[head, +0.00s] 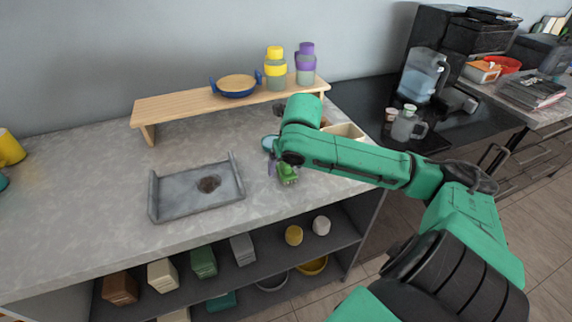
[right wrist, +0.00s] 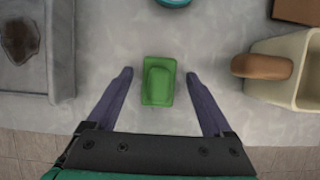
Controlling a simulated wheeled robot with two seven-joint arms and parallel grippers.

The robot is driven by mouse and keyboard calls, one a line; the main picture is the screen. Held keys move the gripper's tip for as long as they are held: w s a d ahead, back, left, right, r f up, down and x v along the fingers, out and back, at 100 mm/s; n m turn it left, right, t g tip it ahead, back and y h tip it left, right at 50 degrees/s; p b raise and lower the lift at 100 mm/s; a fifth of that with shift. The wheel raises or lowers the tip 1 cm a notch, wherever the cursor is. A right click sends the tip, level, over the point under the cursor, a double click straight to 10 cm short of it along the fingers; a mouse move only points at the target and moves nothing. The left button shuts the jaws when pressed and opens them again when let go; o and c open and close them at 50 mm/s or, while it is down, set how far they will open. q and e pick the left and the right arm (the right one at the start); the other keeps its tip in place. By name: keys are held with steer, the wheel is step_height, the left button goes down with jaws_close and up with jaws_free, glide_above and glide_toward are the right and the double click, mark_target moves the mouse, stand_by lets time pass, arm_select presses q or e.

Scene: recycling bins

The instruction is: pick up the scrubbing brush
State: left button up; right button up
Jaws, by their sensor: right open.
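The green scrubbing brush (right wrist: 158,82) has a flat rectangular base with a raised block on top. It lies on the grey counter and also shows in the head view (head: 287,174), partly covered by my right gripper. My right gripper (right wrist: 158,75) is open and empty. In the right wrist view its two purple fingers stand to the left and right of the brush, with a gap on each side. How high the fingertips are above the counter is hard to tell. My left gripper is not in view.
A grey tray (head: 170,190) with a brown stain lies left of the brush. A cream container (right wrist: 285,92) with a brown oval item (right wrist: 262,66) at its edge is to the right. A teal round item (head: 268,143) is behind. A wooden shelf (head: 190,103) stands farther back.

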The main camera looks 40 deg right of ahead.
steer(key=shift+r, duration=0.1)
jaws_close()
step_height(320, 180, up, 20)
steer(key=p, duration=0.5)
steer(key=c, duration=1.1)
jaws_free()
steer(key=shift+c, duration=0.9)
